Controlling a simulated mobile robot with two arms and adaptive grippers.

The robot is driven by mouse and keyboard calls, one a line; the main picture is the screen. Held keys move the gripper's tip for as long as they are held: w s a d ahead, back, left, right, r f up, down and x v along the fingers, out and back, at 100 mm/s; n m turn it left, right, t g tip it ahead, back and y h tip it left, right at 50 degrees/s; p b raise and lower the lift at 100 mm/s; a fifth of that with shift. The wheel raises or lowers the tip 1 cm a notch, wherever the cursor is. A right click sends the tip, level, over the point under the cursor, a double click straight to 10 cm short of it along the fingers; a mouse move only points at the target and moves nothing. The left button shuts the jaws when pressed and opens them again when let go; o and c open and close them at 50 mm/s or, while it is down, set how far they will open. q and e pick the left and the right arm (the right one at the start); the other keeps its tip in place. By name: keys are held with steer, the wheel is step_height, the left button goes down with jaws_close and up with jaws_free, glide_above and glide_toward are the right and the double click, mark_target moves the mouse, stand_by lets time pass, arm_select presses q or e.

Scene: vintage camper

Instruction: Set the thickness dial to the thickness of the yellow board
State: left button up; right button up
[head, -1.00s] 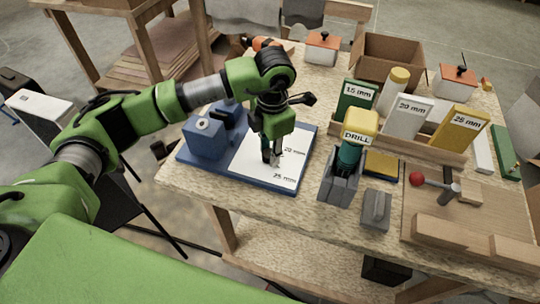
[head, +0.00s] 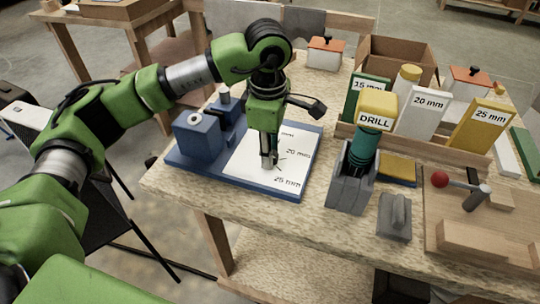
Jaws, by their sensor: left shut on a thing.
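The yellow board (head: 476,126) stands in a wooden rack at the right and is labelled "25 mm". A white scale plate (head: 245,163) lies on a blue base (head: 190,164), with "20 mm" and "25 mm" marks along its right side and a partly hidden mark above. My left gripper (head: 268,160) points down over the middle of this plate, shut on the thickness dial, which its fingers mostly hide. Thin dark lines show beside the fingertips; I cannot tell which mark the dial points to. My right gripper is not in view.
A green board (head: 366,92) marked "15 mm" and a white board (head: 421,111) marked "20 mm" share the rack (head: 432,149). A drill (head: 365,143) stands in a grey holder right of the plate. A red-knobbed lever (head: 440,180) is farther right.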

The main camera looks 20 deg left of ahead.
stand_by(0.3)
arm_select(q)
steer(key=o, duration=1.1)
steer(key=r, duration=1.2)
steer(key=shift+s, duration=0.4)
